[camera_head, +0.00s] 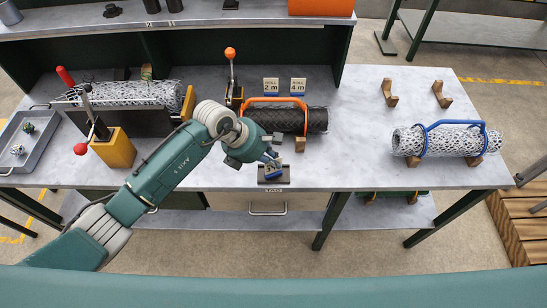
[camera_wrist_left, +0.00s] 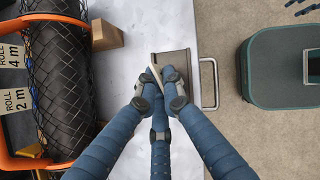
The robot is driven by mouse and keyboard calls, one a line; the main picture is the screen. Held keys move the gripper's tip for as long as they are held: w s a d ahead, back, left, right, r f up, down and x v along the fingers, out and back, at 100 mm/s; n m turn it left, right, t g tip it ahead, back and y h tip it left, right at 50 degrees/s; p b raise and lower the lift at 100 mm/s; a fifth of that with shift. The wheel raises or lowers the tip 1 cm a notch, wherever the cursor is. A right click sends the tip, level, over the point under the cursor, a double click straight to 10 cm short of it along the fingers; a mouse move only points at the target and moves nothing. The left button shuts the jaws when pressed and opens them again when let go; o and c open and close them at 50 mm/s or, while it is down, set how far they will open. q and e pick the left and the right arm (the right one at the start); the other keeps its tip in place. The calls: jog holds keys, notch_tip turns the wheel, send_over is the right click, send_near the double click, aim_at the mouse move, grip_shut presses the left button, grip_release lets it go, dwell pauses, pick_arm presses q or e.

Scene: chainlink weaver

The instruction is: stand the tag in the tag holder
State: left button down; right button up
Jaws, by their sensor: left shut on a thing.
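My left gripper (camera_head: 270,156) is over the front edge of the bench, shut on the tag (camera_head: 275,169). In the left wrist view the fingers (camera_wrist_left: 160,80) pinch the tag (camera_wrist_left: 153,75), which shows as a thin, pale, slanted edge. The tag holder (camera_head: 262,180) is a small dark block at the bench's front edge; in the left wrist view it is a grey-brown block (camera_wrist_left: 173,58) just beneath the fingertips. The fingers hide part of it, and I cannot tell whether the tag touches it. My right gripper is not in view.
A black mesh roll (camera_head: 275,119) with an orange handle lies just behind the gripper, beside a wooden block (camera_head: 300,144). Two standing labels (camera_head: 271,85) (camera_head: 298,85) are behind it. A wire-mesh roll (camera_head: 450,141) with a blue handle rests at right. The bench between is clear.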

pick_arm(q)
jog(key=c, duration=1.9)
grip_release()
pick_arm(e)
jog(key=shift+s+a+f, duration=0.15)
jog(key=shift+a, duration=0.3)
